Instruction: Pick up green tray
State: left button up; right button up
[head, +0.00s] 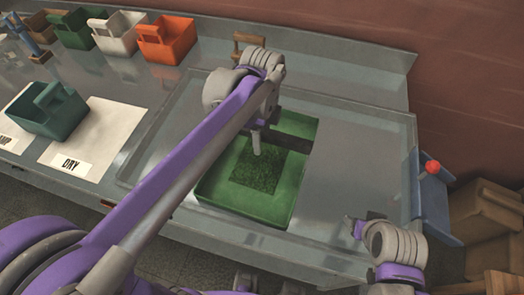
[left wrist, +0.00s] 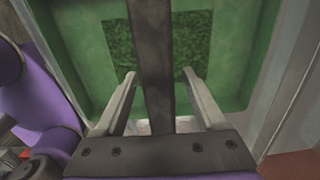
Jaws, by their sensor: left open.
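The green tray (head: 265,205) sits on the grey work surface in the middle of the head view, with a dark green textured patch (head: 258,175) on its floor. The tray also fills much of the left wrist view (left wrist: 85,50). My left gripper (head: 256,143) is over the tray, pointing down. Its pale fingers (left wrist: 160,77) are apart. A dark bar runs between them in the left wrist view; I cannot tell whether the fingers touch anything. My right gripper (head: 355,228) is at the lower right, beside the tray and apart from it; its jaw state is unclear.
A dark green bin (head: 47,112) stands by a white mat (head: 98,135) marked DRY. Green, white and orange bins (head: 168,40) line the back left. A blue object with a red ball (head: 432,167) is at the right edge, near cardboard boxes (head: 485,215). The surface right of the tray is clear.

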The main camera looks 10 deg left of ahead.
pick_arm(q)
jog(key=shift+f, duration=0.35)
grip_shut()
dwell(1.2)
